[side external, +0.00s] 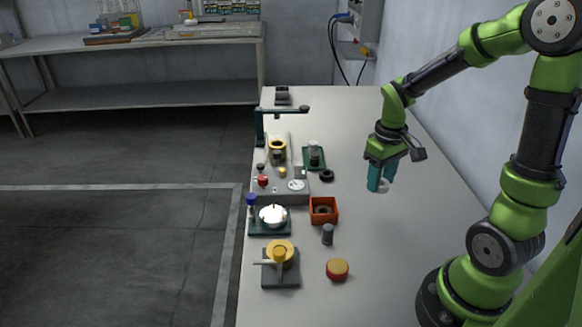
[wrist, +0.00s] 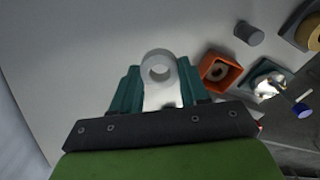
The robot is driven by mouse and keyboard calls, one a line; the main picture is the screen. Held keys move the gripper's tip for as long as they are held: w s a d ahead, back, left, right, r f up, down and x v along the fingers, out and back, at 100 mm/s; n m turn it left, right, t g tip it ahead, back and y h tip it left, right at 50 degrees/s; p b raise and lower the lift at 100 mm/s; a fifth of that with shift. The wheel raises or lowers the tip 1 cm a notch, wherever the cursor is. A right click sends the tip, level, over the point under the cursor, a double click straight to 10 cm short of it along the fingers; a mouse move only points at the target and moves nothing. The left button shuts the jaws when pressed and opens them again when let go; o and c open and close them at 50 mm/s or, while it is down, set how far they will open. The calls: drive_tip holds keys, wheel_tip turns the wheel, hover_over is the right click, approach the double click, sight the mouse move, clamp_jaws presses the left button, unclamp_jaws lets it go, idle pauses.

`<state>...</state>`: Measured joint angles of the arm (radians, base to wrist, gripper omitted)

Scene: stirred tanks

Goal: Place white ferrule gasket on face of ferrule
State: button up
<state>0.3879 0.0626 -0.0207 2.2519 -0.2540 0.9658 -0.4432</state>
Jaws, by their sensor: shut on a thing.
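My gripper (side external: 381,183) is above the right part of the bench, with its teal fingers pointing down. It is shut on a white ring, the gasket (wrist: 158,66), which sits between the fingertips in the wrist view. In the side view the gasket (side external: 384,186) is partly hidden by the fingers. A metallic upright fitting (side external: 314,152) on a green base stands left of the gripper; it may be the ferrule, but I cannot tell for sure. The gasket is apart from it.
A dark ring (side external: 327,175) lies near the green base. An orange box (side external: 323,221) holds a ring. A grey cylinder (side external: 327,235), a red-yellow cap (side external: 337,269), a yellow-topped fixture (side external: 280,252) and a silver dome (side external: 273,214) stand in front. The bench's right side is clear.

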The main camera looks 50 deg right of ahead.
drive_tip(key=shift+n, duration=0.4)
drive_tip(key=s+f, duration=0.3)
drive_tip(key=s+d+f, duration=0.1)
drive_tip(key=s, duration=0.1)
drive_tip(key=shift+s+f, duration=0.2)
drive_tip(key=shift+f, duration=0.15)
hover_over(363, 187)
drive_tip(key=shift+s+a+f, duration=0.1)
drive_tip(key=shift+s+f, duration=0.05)
drive_tip(key=shift+f, duration=0.25)
drive_tip(key=shift+s+a+f, duration=0.1)
drive_tip(key=shift+s+f, duration=0.05)
drive_tip(key=shift+f, duration=0.25)
drive_tip(key=shift+w+d+f, duration=0.1)
drive_tip(key=shift+w+f, duration=0.1)
drive_tip(key=shift+f, duration=0.7)
drive_tip(key=shift+w+d+f, duration=0.1)
drive_tip(key=shift+w+f, duration=0.05)
drive_tip(key=shift+f, duration=0.75)
drive_tip(key=o, duration=1)
drive_tip(key=shift+f+n, duration=0.1)
drive_tip(key=shift+n, duration=0.2)
